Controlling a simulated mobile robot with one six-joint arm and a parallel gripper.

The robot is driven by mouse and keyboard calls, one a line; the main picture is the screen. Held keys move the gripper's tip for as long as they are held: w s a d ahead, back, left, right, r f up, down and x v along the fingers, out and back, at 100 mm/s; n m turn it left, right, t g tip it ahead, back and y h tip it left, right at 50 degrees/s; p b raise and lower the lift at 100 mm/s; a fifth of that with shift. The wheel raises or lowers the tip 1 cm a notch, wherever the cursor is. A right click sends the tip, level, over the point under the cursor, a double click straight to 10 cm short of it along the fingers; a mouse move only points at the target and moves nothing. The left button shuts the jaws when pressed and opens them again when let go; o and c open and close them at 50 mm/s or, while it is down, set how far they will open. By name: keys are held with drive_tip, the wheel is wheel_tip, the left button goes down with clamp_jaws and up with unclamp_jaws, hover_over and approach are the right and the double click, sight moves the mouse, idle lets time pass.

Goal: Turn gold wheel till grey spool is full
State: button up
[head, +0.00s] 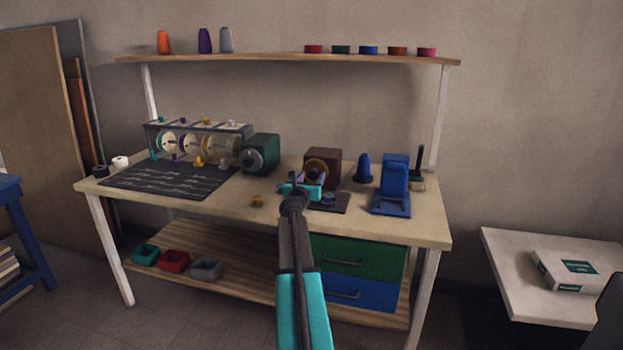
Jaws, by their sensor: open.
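A gold ring-shaped wheel (318,166) is on the front of a brown box (330,157) on the workbench. My gripper (300,189) is open just in front of that box, covering the lower part of the wheel; I cannot tell whether it touches the wheel. A small gold piece (198,161) also shows in front of a rack (150,135) of several pale discs at the bench's left. I cannot tell for sure which thing is the grey spool. A small blue-grey spool (328,199) sits on a dark pad beside my gripper.
A green box (265,150) with a grey disc stands left of the brown box. A blue cone (363,167) and blue stand (394,185) are on the right. A black mat (165,180) covers the left.

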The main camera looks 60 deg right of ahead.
drive_tip(key=shift+w+d, duration=0.15)
drive_tip(key=shift+d, duration=0.25)
drive_tip(key=c, duration=1.1)
drive_tip(key=shift+o, duration=0.2)
drive_tip(key=shift+a, duration=0.45)
drive_tip(key=shift+d+r, duration=0.1)
drive_tip(key=shift+d, duration=0.35)
drive_tip(key=shift+b, duration=0.3)
